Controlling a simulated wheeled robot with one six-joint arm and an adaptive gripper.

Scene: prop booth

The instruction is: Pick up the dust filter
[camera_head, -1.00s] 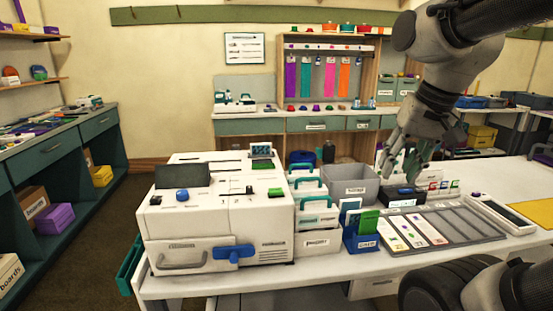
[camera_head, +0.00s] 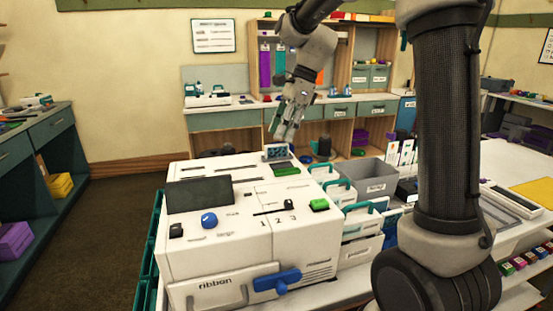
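I cannot make out a dust filter for certain in this view. A large white card printer (camera_head: 245,220) stands on the near bench, with a blue knob, a blue lever, a door marked "ribbon" and slots marked 1, 2, 3. A small dark screen (camera_head: 277,152) stands at its back edge. My gripper (camera_head: 282,136) points down behind or above that back edge, close to the screen in the picture. Its fingers are small and partly overlap, so their opening is unclear. I see nothing held in it.
Teal-handled white holders (camera_head: 356,222) and a grey bin (camera_head: 372,178) stand right of the printer. My arm hides part of the bench. A yellow mat (camera_head: 535,190) lies at the right. Behind is a counter with drawers (camera_head: 228,120); open floor lies at left.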

